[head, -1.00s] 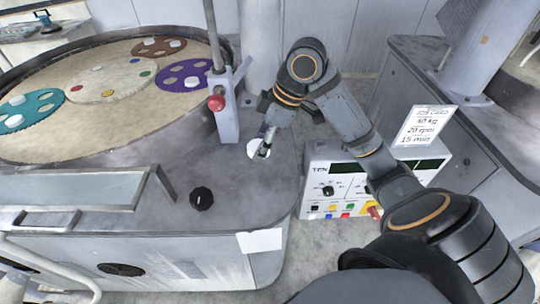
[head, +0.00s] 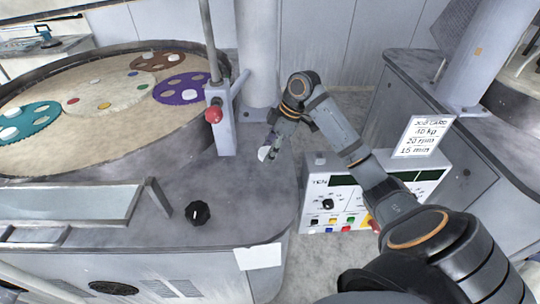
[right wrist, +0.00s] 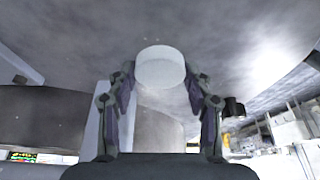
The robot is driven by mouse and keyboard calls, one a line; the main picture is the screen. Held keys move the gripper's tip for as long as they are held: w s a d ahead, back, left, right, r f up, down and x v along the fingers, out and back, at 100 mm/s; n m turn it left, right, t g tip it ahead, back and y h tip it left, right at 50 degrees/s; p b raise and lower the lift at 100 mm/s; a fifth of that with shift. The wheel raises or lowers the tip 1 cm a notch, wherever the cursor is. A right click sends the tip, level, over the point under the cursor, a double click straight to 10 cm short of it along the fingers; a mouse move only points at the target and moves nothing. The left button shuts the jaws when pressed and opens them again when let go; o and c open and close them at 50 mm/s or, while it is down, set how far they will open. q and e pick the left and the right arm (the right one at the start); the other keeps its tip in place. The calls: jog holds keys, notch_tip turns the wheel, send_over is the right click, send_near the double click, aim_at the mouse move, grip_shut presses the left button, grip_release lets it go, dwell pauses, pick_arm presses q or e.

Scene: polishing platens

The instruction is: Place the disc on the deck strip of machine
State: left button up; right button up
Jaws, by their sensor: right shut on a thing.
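A white disc (head: 263,153) shows beside my right gripper's fingers in the head view, over the right part of the machine's grey deck strip (head: 225,190). My right gripper (head: 270,150) reaches down from the right and is shut on the disc. In the right wrist view the disc (right wrist: 160,67) sits between the two fingertips of the gripper (right wrist: 160,75), with the grey deck surface behind it. I cannot tell whether the disc touches the deck. My left gripper is in neither view.
A post with a red knob (head: 213,114) stands left of the gripper. A black dial (head: 198,212) is on the deck. The round platen (head: 90,135) with coloured carriers lies at left. A control box (head: 340,196) and job card (head: 420,136) stand at right.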

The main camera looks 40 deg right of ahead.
jog(key=shift+w+d+f, duration=0.15)
jog(key=shift+w+f, duration=0.05)
jog(key=shift+f, duration=0.15)
notch_tip(320, 180, down, 3)
jog(key=shift+d+r+p, duration=0.1)
jog(key=shift+r+p, duration=0.05)
jog(key=shift+p, duration=0.5)
jog(key=shift+w+f, duration=0.1)
jog(key=shift+f, duration=0.25)
jog(key=o, duration=1.2)
jog(key=shift+f, duration=0.15)
jog(key=b+v, duration=0.2)
jog(key=v, duration=1)
jog(key=shift+r, duration=0.25)
